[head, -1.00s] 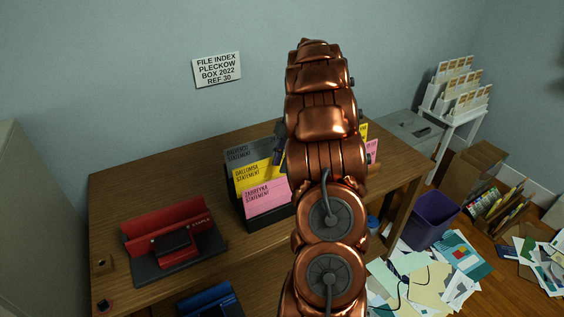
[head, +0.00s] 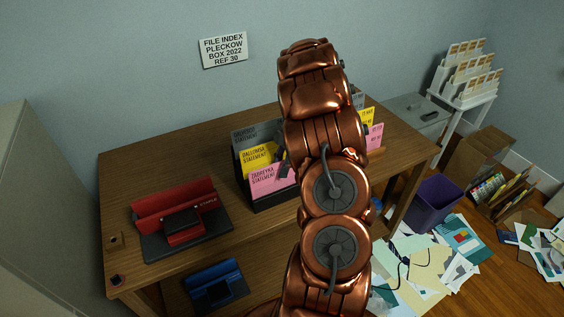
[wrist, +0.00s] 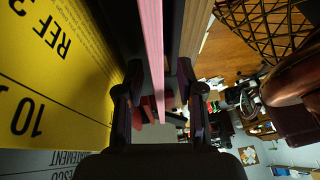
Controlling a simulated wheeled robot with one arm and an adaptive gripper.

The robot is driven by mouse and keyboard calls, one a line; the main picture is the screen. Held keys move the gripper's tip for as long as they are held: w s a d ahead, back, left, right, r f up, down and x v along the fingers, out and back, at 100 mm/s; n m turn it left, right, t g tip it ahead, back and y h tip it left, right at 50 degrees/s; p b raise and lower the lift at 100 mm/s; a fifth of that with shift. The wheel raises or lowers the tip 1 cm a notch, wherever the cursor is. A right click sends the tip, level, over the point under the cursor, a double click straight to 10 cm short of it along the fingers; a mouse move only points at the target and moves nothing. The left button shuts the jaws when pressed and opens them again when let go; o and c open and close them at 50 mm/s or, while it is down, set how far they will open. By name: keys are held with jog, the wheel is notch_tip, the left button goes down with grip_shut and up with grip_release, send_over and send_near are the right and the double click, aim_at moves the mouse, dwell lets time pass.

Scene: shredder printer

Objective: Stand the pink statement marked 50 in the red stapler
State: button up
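A pink statement (head: 268,182) stands in front of a yellow one (head: 256,158) in the dark holder on the desk. Its number is not readable. The red stapler (head: 176,208) sits on a dark base at the desk's left. In the wrist view, my gripper (wrist: 160,100) has its two dark fingers apart, one on each side of a thin pink sheet edge (wrist: 153,45). I see no clear contact. A yellow statement (wrist: 50,80) marked 10 fills the left of that view. My arm mostly hides the gripper in the head view.
A blue stapler-like object (head: 215,286) lies on a lower level in front. More coloured statements (head: 374,137) stand behind my arm at the right. A purple bin (head: 436,200) and scattered papers (head: 420,262) are on the floor. Bare desk (head: 140,165) lies around the red stapler.

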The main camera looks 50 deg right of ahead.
jog(key=shift+c, duration=0.3)
grip_shut()
jog(key=shift+r, duration=0.3)
jog(key=shift+r+b, duration=0.4)
jog(key=shift+r, duration=0.45)
jog(key=shift+w+r+b, duration=0.1)
jog(key=shift+r+b, duration=0.6)
jog(key=shift+r, duration=4.5)
